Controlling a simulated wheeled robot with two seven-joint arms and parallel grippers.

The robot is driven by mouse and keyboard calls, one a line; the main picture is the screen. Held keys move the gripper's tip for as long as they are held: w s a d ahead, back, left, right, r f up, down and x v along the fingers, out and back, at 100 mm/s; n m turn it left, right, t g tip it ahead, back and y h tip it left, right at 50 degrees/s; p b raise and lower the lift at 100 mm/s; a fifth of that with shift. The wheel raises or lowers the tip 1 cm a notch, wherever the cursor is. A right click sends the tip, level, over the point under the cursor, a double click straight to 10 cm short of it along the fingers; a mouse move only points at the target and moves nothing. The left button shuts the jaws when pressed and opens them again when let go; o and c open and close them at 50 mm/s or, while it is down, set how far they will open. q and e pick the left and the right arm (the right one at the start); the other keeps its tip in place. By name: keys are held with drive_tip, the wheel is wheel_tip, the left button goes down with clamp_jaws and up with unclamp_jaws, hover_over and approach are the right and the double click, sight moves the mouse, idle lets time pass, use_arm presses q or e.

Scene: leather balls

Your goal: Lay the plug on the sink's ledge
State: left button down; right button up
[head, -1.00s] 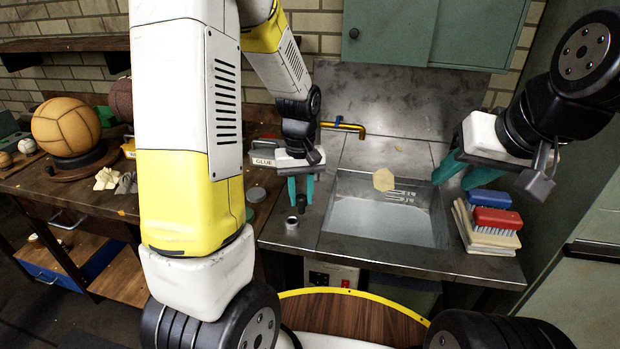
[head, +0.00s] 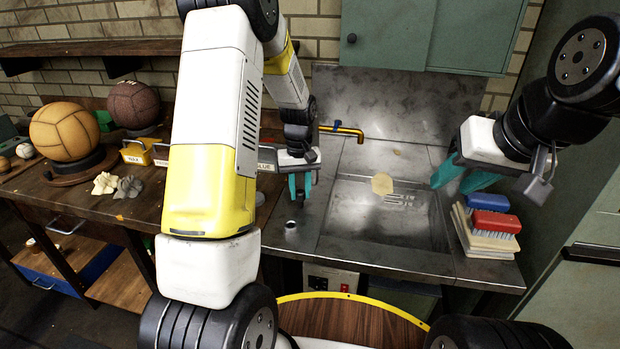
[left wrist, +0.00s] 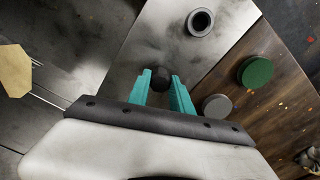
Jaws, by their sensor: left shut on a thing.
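My left gripper (head: 299,197) is shut on the plug, a small dark round piece that shows between its teal fingertips in the left wrist view (left wrist: 160,78). In that view the plug is over the grey metal ledge (left wrist: 128,62) left of the basin; whether it touches the ledge I cannot tell. The ledge also shows in the head view (head: 304,240). The metal sink basin (head: 365,225) lies to the right of this gripper. My right gripper (head: 449,189) is open and empty above the basin's right edge.
A short hollow metal cylinder (head: 291,227) stands on the ledge close to my left gripper. A pale yellow piece (head: 382,184) is in the basin area. Brushes (head: 490,202) sit on a stack at the right. A green disc (left wrist: 255,71) and grey disc (left wrist: 217,106) lie on the wooden bench.

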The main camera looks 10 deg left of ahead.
sight(300, 191)
use_arm(q)
drive_tip(key=shift+f, duration=0.15)
drive_tip(key=c, duration=1.1)
unclamp_jaws()
drive_tip(key=shift+c, duration=0.2)
drive_tip(key=s+r+m+t, duration=0.1)
drive_tip(key=s+r, duration=0.3)
drive_tip(key=r, duration=1.4)
drive_tip(key=s+d+r+m+t+h, duration=0.1)
drive_tip(key=s+r+m+t, duration=0.1)
drive_tip(key=s, duration=0.8)
drive_tip(key=s+d+r+m+t+h, duration=0.1)
drive_tip(key=s+r+t, duration=0.2)
drive_tip(key=s, duration=0.7)
wheel_tip(300, 191, up, 2)
drive_tip(key=shift+s+d+r+m, duration=0.1)
drive_tip(key=shift+s+d+m, duration=0.05)
drive_tip(key=shift+s+m, duration=0.25)
